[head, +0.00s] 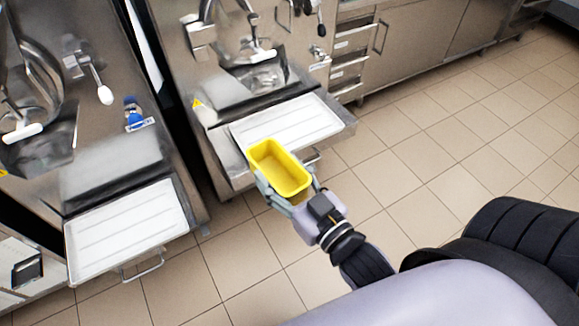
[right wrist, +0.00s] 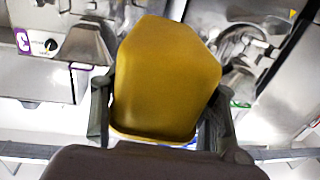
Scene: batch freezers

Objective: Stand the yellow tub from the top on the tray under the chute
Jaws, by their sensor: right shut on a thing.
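The yellow tub (head: 280,169) is held in my right gripper (head: 288,190), open side up. In the head view it overlaps the near edge of the white tray (head: 290,124) on the right-hand freezer. I cannot tell its exact height above that tray. In the right wrist view the tub (right wrist: 165,75) fills the middle, with one finger of my right gripper (right wrist: 158,120) on each side. The chute (head: 262,76) of the right-hand freezer is above and behind the tray. My left gripper is not in view.
Steel cabinets (head: 420,40) run along the back right. The tiled floor (head: 440,130) is clear on the right.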

